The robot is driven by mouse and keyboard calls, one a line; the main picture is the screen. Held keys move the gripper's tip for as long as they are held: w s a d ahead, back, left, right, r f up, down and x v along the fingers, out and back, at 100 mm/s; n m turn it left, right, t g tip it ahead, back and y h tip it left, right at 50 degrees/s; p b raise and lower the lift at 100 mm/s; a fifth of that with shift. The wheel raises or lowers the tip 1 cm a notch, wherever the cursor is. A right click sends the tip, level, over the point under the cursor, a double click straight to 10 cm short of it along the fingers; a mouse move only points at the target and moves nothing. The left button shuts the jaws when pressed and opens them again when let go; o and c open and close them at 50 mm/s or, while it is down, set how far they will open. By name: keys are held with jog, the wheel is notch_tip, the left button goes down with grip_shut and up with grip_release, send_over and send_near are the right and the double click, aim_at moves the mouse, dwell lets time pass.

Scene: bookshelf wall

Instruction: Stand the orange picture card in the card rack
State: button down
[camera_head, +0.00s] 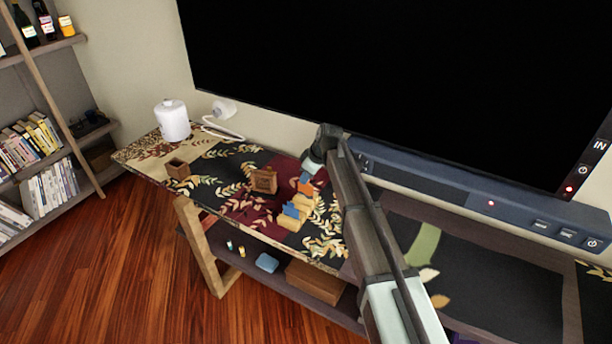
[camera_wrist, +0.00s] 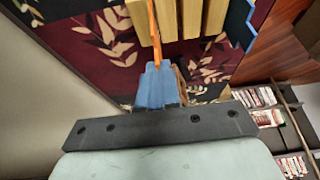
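The orange picture card (camera_wrist: 154,30) shows nearly edge-on in the wrist view, running up from between the blue fingers of my gripper (camera_wrist: 157,72), which look closed on it. In the head view the card (camera_head: 305,187) is below my gripper (camera_head: 307,176), at the rack's far end. The card rack (camera_wrist: 192,18) is light wood with several parallel slats. The card lies along its left slat in the wrist view; whether it is in a slot I cannot tell. The rack (camera_head: 290,222) also shows in the head view. A blue card (camera_wrist: 240,24) is at its other side.
A wooden block-like box (camera_head: 264,181) stands left of the rack, and a small open wooden box (camera_head: 178,170) farther left. A white canister (camera_head: 172,120) stands at the back left. The screen's dark blue bar (camera_head: 470,201) runs close behind my arm.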

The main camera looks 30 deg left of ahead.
jog(key=shift+f, duration=0.8)
jog(key=c, duration=0.9)
grip_release()
jog(key=shift+r, duration=0.1)
jog(key=shift+r, duration=3.4)
